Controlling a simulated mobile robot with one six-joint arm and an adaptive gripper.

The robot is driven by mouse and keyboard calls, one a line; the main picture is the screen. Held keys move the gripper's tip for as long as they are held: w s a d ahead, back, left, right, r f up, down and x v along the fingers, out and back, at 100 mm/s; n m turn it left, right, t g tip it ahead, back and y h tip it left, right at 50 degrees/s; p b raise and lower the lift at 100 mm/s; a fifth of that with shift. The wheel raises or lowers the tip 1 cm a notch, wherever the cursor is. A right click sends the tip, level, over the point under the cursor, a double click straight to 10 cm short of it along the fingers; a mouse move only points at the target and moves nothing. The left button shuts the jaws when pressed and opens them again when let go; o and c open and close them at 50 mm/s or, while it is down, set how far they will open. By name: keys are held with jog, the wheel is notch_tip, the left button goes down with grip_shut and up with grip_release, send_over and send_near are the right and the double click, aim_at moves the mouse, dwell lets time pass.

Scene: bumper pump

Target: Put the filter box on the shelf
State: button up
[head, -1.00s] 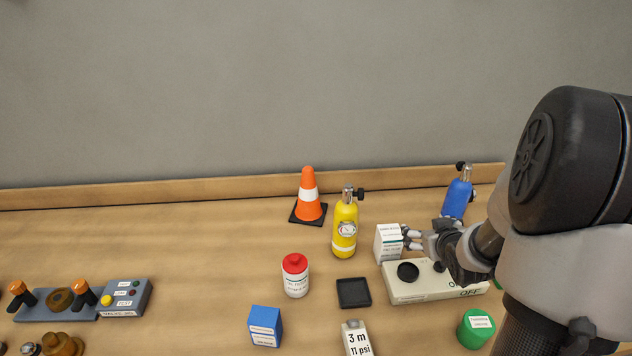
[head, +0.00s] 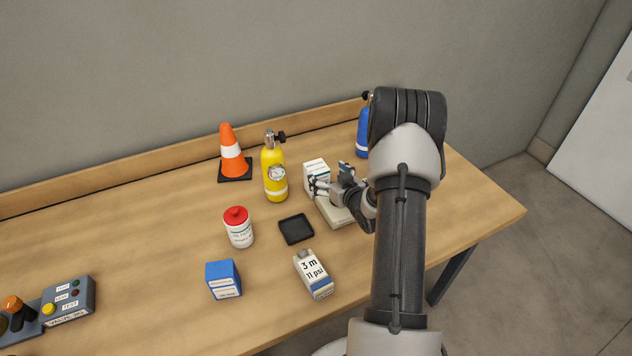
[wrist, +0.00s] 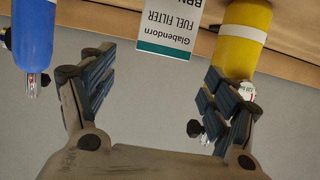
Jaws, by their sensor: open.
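The filter box (head: 316,173) is a small white carton standing upright on the wooden table, just right of the yellow cylinder in the head view. In the wrist view, which is upside down, the box (wrist: 168,28) shows a white face reading "FUEL FILTER" and a green band. My gripper (head: 333,179) is open and empty beside the box, on its near right side. In the wrist view my gripper (wrist: 158,72) has its fingers spread wide, with the box beyond and between them, apparently not touched. I cannot make out a shelf.
The yellow cylinder (head: 274,178) stands close left of the box; a blue cylinder (head: 362,132) stands behind my arm. A pale flat unit (head: 333,212) lies under my gripper. A cone (head: 232,155), black tray (head: 296,229) and red-capped bottle (head: 238,228) are nearby. The table ends at right.

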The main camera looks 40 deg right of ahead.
aim_at(318, 168)
jog(key=x, duration=0.5)
jog(key=b+x, duration=0.1)
jog(key=x, duration=0.1)
jog(key=shift+a+f, duration=0.1)
jog(key=shift+f, duration=0.3)
jog(key=shift+w+d+b, duration=0.2)
jog(key=shift+w+b, duration=0.1)
jog(key=shift+w, duration=0.2)
jog(key=shift+c, duration=0.4)
grip_shut()
